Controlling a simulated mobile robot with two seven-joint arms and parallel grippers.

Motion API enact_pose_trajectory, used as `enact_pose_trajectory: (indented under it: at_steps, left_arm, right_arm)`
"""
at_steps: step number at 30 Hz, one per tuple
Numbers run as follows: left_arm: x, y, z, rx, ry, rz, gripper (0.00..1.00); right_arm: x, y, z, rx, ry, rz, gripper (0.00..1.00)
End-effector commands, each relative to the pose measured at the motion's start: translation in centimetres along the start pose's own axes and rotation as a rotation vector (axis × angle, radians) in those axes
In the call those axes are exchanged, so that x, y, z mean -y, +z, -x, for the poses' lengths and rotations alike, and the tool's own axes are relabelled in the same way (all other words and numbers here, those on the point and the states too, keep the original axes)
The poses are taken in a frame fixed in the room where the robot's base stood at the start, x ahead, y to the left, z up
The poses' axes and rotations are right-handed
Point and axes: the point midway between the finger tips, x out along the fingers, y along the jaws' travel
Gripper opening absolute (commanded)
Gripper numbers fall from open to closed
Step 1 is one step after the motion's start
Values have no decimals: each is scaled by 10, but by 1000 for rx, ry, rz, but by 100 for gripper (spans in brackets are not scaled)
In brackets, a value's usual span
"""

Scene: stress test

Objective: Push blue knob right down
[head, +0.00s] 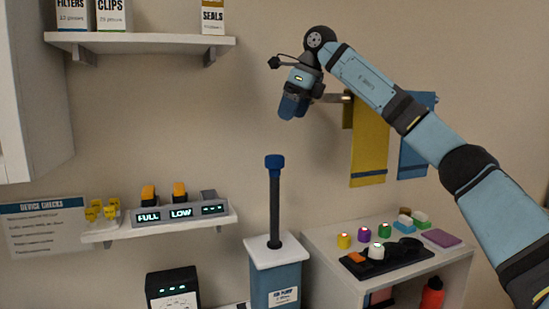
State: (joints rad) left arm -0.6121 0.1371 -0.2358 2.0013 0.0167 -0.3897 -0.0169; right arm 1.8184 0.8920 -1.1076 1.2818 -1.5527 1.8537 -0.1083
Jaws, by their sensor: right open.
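The blue knob (274,161) sits on top of a dark upright rod, which stands well out of the white lid of a blue pump box (263,284) at the lower middle. The knob is high above the lid. My right gripper (293,107) hangs from the arm coming in from the right. It points down, above and slightly right of the knob, with a gap between them in the picture. Its jaws are open and no object shows in them. My left gripper is not in view.
A low cabinet (325,249) right of the pump carries a black tray and several small coloured items. A shelf (160,231) on the left holds small displays reading FULL and LOW. Yellow (369,143) and blue cloths hang behind my right arm.

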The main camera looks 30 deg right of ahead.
Motion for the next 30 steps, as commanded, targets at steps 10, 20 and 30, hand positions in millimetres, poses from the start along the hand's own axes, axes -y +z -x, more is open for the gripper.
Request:
enact_pose_trajectory:
  at_steps: [10,20,30]
  left_arm:
    - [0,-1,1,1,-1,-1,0]
    - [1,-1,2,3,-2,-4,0]
    - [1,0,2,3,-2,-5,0]
  right_arm:
    - [0,-1,-72,-3,3,0,79]
    - [-1,0,-121,0,3,0,79]
    - [-1,0,-130,1,3,1,79]
